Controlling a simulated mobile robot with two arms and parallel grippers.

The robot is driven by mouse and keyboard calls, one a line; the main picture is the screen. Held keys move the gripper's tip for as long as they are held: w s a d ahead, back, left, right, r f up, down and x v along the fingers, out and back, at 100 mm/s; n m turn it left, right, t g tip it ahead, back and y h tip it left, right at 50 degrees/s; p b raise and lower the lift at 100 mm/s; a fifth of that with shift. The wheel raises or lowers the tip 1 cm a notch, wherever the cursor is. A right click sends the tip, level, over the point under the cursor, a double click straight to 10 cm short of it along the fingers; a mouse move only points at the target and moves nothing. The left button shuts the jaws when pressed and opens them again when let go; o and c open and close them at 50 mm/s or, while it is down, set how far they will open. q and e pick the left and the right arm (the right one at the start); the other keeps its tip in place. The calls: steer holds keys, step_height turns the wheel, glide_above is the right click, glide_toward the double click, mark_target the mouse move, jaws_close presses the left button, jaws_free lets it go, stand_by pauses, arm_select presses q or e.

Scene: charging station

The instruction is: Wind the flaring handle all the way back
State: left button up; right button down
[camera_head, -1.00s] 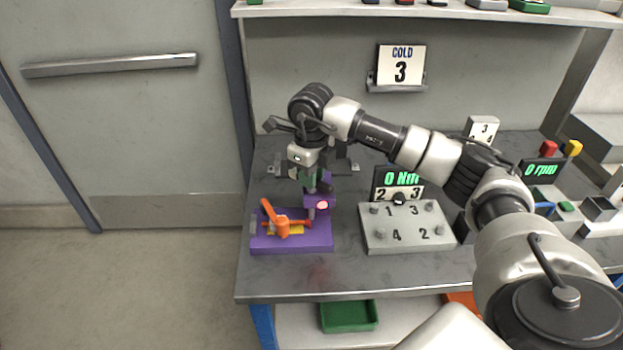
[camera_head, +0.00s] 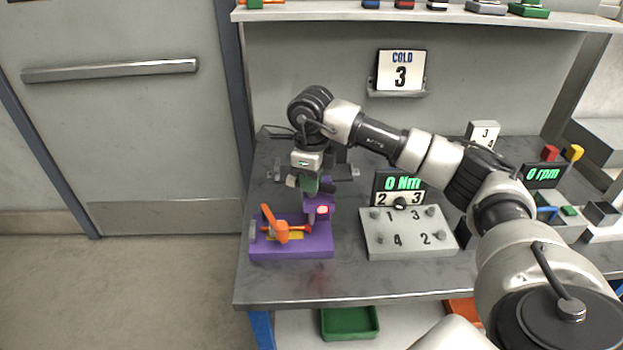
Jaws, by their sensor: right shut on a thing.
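The purple flaring tool (camera_head: 310,246) sits on the bench near its front left. It carries an orange clamp lever (camera_head: 274,224), a yellow piece and an upright purple part with a red-rimmed round spot (camera_head: 322,211). My right gripper (camera_head: 318,187) points down above the upright part and is shut on the dark flaring handle (camera_head: 347,187). A dark end of the handle sticks out to the right of the gripper. The fingers and the handle's middle are partly hidden, and the screw below is hard to make out. My left gripper is not in view.
A grey numbered block (camera_head: 408,243) with pegs stands to the right, with a "0 Nm" display (camera_head: 399,183) behind it. My right arm reaches over the bench. The bench front (camera_head: 350,283) is clear.

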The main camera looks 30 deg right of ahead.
steer(key=shift+r, duration=0.1)
steer(key=c, duration=1)
jaws_free()
steer(key=shift+c, duration=0.2)
step_height(320, 180, up, 11)
steer(key=b, duration=0.1)
